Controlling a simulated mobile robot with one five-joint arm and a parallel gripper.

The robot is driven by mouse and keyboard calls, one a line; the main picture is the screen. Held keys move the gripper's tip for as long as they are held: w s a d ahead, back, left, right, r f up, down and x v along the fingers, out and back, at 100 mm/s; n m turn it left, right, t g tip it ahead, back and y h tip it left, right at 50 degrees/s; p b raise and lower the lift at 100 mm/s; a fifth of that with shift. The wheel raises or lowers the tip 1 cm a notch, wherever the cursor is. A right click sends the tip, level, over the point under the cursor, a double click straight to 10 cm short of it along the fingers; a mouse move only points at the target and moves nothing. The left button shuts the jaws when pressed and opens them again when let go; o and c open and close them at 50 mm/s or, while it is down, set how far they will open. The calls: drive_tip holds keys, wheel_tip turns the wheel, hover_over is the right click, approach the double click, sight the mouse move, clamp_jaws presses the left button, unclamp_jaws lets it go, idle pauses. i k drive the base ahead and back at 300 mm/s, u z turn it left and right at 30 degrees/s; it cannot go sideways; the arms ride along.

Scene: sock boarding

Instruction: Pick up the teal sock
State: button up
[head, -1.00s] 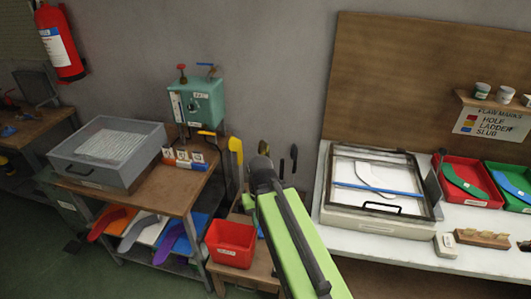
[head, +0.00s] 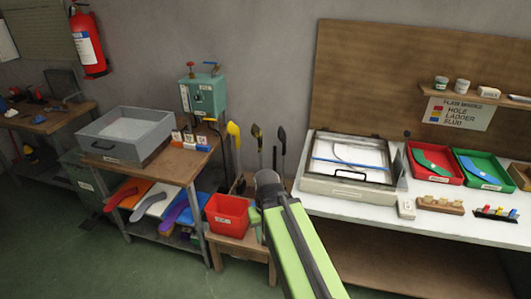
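Two sock-shaped pieces lie in trays at the right of the head view. A green-teal sock shape (head: 430,157) lies in the red tray (head: 446,180). A second, bluer teal sock shape (head: 478,168) lies in the green tray (head: 500,161). I cannot tell for sure which is the teal sock. My gripper (head: 267,178) is at the dark end of my green arm, in front of the gap between the benches, well left of both trays. Its fingers are not clear, and nothing is seen held in it.
A framed light box (head: 318,185) with a blue bar stands left of the trays on the white bench (head: 470,226). A small block and wooden holder stand in front of the trays. A red bin (head: 227,217) sits on a low stand. Orange, grey and purple socks lie on the left shelf.

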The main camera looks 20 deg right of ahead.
sight(257, 132)
drive_tip(key=z, duration=0.55)
drive_tip(key=k, duration=0.15)
drive_tip(key=u, duration=1.4)
drive_tip(key=i, duration=2.1)
drive_tip(key=z, duration=0.05)
